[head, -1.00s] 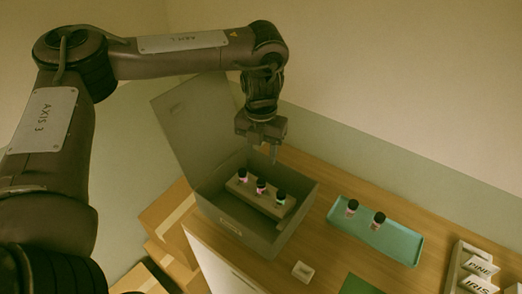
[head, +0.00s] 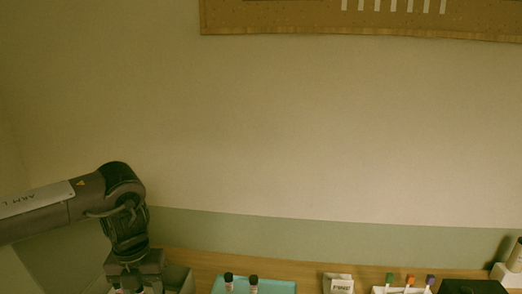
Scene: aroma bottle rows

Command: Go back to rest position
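My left arm comes in from the left, its wrist hanging down, with the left gripper (head: 134,268) at the bottom edge of the head view. Its fingertips are cut off or too dim to read, so I cannot tell open from shut. Part of the grey box (head: 179,279) shows just right of the gripper; its inside is mostly out of view. Two dark-capped bottles, one on the left (head: 228,283) and one on the right (head: 253,284), stand on the teal tray (head: 282,288). My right gripper is not in view.
A white PINE card (head: 340,285) stands right of the tray. Colour-tipped sticks (head: 410,281) and a dark object (head: 471,287) are farther right. A bottle in a white holder (head: 506,275) is at the right edge. A brown board (head: 300,19) hangs on the bare wall.

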